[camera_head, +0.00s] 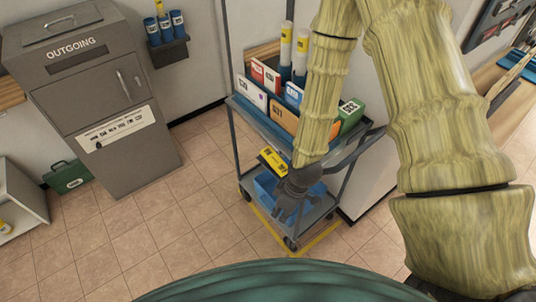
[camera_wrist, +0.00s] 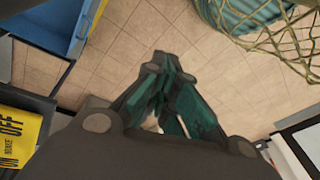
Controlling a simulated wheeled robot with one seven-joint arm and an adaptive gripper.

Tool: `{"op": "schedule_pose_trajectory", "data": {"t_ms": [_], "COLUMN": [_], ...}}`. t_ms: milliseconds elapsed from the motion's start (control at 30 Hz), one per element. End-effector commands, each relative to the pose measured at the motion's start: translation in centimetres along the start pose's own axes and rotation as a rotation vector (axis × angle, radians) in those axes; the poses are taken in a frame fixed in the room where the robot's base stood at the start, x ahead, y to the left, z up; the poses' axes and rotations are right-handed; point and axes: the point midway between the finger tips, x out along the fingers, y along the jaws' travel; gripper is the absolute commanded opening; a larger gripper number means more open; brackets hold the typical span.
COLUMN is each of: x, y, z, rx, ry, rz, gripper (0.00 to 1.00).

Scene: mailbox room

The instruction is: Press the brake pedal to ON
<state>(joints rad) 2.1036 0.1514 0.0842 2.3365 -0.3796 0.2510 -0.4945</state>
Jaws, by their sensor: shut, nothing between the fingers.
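The cart (camera_head: 240,140) stands right of the centre in the head view. A yellow and black brake label (camera_head: 272,161) shows on it, just left of my wrist. In the wrist view the label (camera_wrist: 14,132) is at the left edge and reads ON, BRAKE and OFF. I cannot make out the pedal itself or its position clearly. My gripper (camera_head: 284,212) is shut and empty, pointing down in front of the cart's lower shelf. In the wrist view its fingertips (camera_wrist: 160,58) are together over the tiled floor, to the right of the label, with nothing touching them.
A blue bin (camera_head: 265,190) sits on the cart's lower shelf, partly behind my gripper. Folders (camera_head: 284,117) and tubes (camera_head: 286,45) fill the top. A grey OUTGOING mailbox (camera_head: 95,100) and a green box (camera_head: 67,177) stand left. Tiled floor (camera_head: 170,235) between is clear.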

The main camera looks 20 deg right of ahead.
Motion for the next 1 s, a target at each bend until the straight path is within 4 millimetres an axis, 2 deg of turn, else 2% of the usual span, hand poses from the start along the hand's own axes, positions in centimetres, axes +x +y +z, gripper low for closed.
{"op": "schedule_pose_trajectory", "data": {"t_ms": [33,200,500,600,733,867,1000], "x": [-0.8,-4.8,-13.5,-16.2,-18.7,-19.9,-20.1], "y": [1.0,3.5,8.2,9.4,10.5,11.0,11.1], "z": [-1.7,-5.9,-11.5,-12.6,-13.4,-13.8,-13.9], "rx": [-0.084,-0.395,-0.917,-1.046,-1.156,-1.207,-1.217], "ry": [0.015,0.024,-0.034,-0.068,-0.106,-0.127,-0.132], "rz": [0.003,0.019,0.12,0.157,0.192,0.208,0.211], "gripper": [0.0,0.0,0.0,0.0,0.0,0.0,0.0]}}
